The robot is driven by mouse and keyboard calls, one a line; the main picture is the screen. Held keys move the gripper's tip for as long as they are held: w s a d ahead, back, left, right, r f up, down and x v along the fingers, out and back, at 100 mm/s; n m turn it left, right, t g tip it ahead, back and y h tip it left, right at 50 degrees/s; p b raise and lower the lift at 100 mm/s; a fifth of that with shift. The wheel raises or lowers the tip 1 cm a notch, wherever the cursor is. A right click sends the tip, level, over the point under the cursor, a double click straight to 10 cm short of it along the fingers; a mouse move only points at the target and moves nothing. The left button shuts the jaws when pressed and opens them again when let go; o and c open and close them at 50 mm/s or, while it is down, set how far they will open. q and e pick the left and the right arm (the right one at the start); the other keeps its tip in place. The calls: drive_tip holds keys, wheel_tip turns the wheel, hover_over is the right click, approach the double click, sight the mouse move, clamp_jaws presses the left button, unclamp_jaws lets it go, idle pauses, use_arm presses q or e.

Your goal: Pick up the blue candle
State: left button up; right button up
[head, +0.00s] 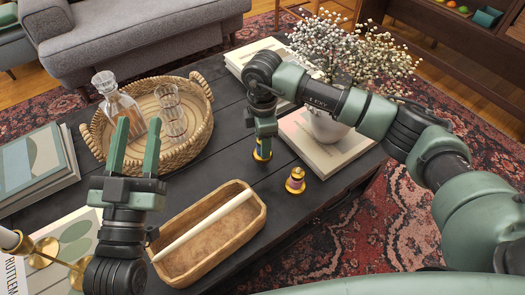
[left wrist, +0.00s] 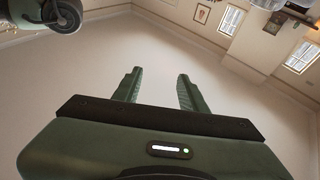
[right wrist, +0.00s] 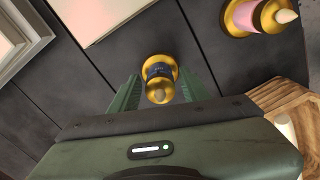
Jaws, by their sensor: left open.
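The blue candle (right wrist: 157,71), dark blue in a gold holder, stands upright on the dark table between the fingers of my right gripper (right wrist: 158,76). In the head view, the candle's gold base (head: 262,156) shows just below my right gripper (head: 263,140), which points down and hides the rest. The right fingers look open, one on each side of the candle; whether they touch it is unclear. My left gripper (head: 136,135) is raised at the left of the head view, open and empty, fingers up; its fingers also show in the left wrist view (left wrist: 159,76).
A pink candle in gold (head: 296,181) stands close by, right of the blue one. A wooden bowl (head: 259,214) holds a long white candle. A wicker tray (head: 203,128) holds a decanter and glasses. A flower vase (head: 328,126) stands on books at the right.

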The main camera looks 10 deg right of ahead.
clamp_jaws()
drive_tip(key=shift+r, duration=0.2)
